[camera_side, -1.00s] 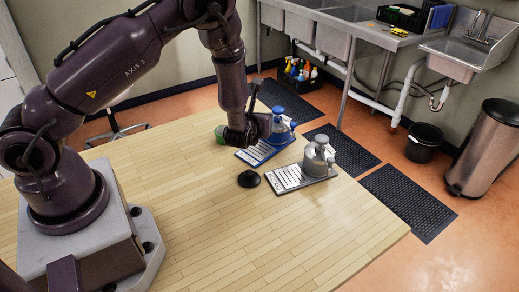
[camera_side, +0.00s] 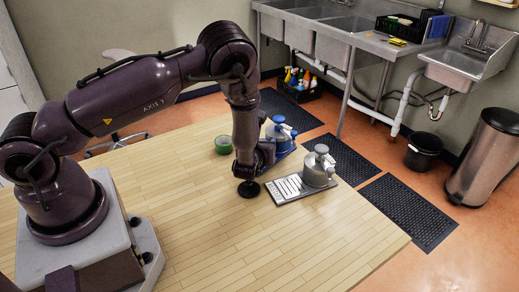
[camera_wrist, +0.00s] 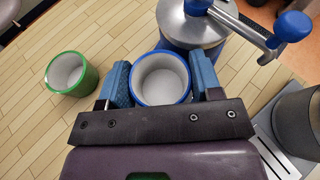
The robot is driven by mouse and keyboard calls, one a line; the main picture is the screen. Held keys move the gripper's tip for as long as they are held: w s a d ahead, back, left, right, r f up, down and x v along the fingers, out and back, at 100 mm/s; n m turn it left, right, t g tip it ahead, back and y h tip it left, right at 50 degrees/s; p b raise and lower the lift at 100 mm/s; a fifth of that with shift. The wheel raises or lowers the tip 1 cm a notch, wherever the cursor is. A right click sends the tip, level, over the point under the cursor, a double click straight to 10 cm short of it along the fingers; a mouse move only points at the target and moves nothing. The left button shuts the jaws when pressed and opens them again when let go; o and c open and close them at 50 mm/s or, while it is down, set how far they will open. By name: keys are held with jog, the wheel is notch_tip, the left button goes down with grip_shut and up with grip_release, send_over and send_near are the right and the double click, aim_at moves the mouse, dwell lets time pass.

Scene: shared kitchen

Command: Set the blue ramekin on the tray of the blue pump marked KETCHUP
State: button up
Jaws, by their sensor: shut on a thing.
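My gripper (camera_wrist: 160,80) is shut on the blue ramekin (camera_wrist: 137,95), with one blue finger on each side of its rim. The ramekin is upright, white inside and empty. The blue pump (camera_wrist: 193,30) stands just beyond it in the wrist view, with a metal top and blue knobs. In the side view my gripper (camera_side: 264,155) is low in front of the blue pump (camera_side: 279,131). My gripper hides the ramekin and most of the pump's blue tray (camera_side: 285,153) there. I cannot tell whether the ramekin touches the tray. No KETCHUP marking is readable.
A green ramekin (camera_wrist: 72,73) stands to the left on the wooden table (camera_side: 215,225). The front of the table is clear.

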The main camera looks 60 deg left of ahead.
jog(key=shift+s+d+f, duration=0.1)
jog(key=shift+s+f, duration=0.3)
jog(key=shift+f, duration=0.45)
jog(key=o, duration=0.9)
jog(key=shift+w+r, duration=0.1)
